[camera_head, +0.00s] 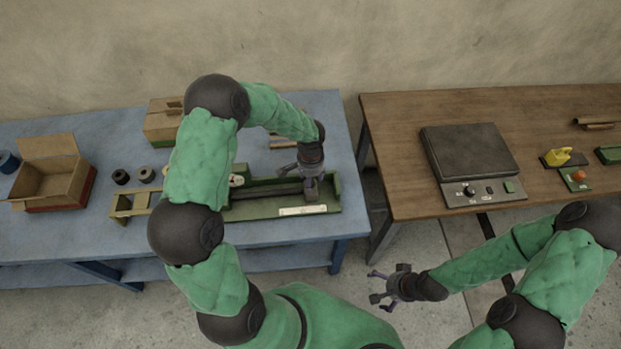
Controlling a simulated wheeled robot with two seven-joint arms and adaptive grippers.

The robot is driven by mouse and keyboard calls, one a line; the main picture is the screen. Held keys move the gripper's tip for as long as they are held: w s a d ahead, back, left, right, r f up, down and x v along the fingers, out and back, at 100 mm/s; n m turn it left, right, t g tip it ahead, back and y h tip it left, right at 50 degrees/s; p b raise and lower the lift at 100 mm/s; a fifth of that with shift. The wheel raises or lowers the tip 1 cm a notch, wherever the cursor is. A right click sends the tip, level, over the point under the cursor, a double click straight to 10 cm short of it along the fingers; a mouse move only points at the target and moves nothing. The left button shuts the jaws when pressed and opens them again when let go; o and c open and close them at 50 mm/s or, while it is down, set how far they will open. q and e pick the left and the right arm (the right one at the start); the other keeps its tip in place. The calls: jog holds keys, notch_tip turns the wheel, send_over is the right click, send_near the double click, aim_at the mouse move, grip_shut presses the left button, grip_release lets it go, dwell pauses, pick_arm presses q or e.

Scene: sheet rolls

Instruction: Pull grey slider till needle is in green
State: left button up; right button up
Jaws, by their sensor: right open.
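A green device with a long dark rail (262,191) lies on the blue table. A small pale round dial (237,180) shows at its left end, partly behind my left arm; its needle is too small to read. My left gripper (311,186) points down over the right end of the rail, where a grey block seems to be. I cannot tell the grey slider apart from the fingers, nor whether they touch or grip it. My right gripper (388,288) is open and empty, low in front of the gap between the tables.
The blue table (60,228) also holds an open cardboard box (50,182), a closed box (163,122), dark rolls (121,177) and a wooden frame (128,206). The brown table (400,160) at right carries a black scale (468,150) and a yellow item (558,156).

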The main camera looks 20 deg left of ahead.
pick_arm(q)
notch_tip(320, 180, up, 12)
dwell(0.6)
dwell(0.5)
